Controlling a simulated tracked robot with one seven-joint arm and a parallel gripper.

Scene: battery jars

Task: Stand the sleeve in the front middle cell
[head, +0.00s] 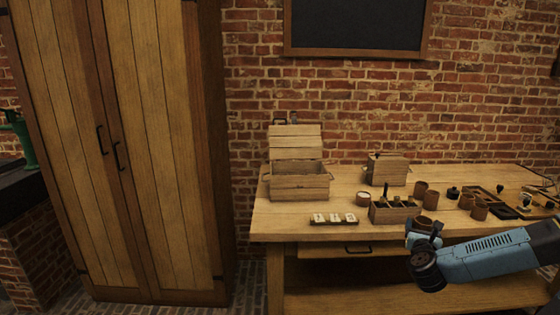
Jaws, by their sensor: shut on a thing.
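A small wooden box with cells (382,217) stands near the table's front edge, with dark upright items in some cells. I cannot make out the front middle cell at this size. My gripper (424,232) is just to the right of the cell box, at the table's front edge. It is shut on a brown cylindrical sleeve (422,222), which looks roughly upright. My gripper's fingers hide its lower part. Other brown sleeves stand to the right and behind, such as one sleeve (431,201) and another sleeve (479,212).
A wooden chest (299,187) with a raised lid stands at the left of the table (264,219). A closed box (388,170) stands behind the cell box. A white-topped jar (363,199) and a tray with white pieces (333,222) are to the left. Dark-edged trays clutter the right.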

